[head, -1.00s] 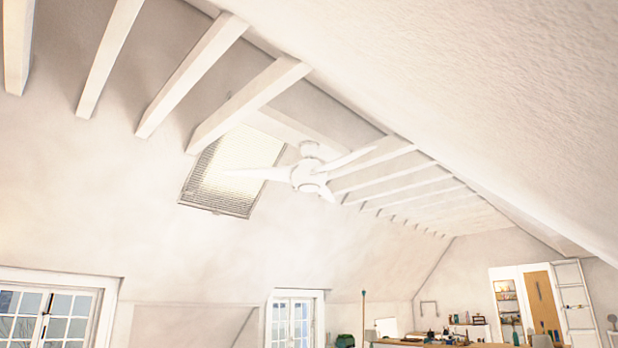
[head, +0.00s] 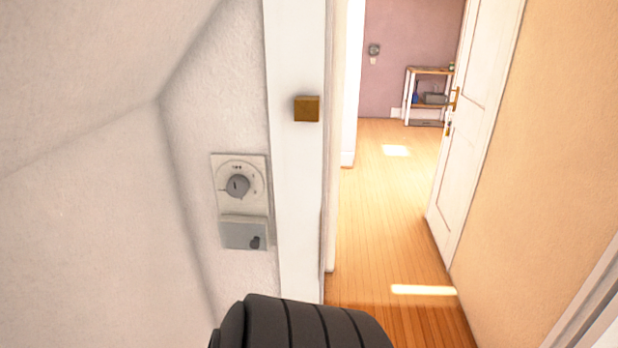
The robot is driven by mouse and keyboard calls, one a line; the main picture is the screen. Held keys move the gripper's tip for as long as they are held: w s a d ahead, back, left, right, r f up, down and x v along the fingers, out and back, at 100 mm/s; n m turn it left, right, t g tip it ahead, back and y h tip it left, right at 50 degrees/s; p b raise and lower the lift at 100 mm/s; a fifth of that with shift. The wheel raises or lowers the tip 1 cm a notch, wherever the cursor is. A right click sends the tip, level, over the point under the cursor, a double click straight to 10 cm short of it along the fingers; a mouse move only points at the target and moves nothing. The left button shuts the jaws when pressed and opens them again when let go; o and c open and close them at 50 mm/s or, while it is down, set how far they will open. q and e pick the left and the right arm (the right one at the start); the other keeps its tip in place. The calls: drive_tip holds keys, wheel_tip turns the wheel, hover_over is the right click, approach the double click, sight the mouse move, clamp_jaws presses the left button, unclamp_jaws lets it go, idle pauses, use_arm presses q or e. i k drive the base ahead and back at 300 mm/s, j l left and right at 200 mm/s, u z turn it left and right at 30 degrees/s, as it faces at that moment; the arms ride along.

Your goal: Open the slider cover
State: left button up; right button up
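A pale wall plate (head: 218,200) is on the white wall, left of the door frame. Its upper part carries a round grey dial (head: 237,186) with small marks around it. Its lower part is a grey cover (head: 236,233) with a small dark knob (head: 255,242) near its lower right corner. This looks like the slider cover; I cannot tell whether it is open or shut. A black ribbed part, which looks like one of my arm links, rises at the bottom edge below the plate, apart from it in the picture. Neither gripper shows.
A white door frame (head: 293,190) with a small brass block (head: 307,108) stands right of the plate. Beyond it are an open white door (head: 470,120), clear wooden floor (head: 385,220) and a small shelf (head: 430,72). A slanted wall face is at the left.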

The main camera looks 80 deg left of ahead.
sight(241, 234)
drive_tip(key=u, duration=3.2)
drive_tip(key=j, duration=0.1)
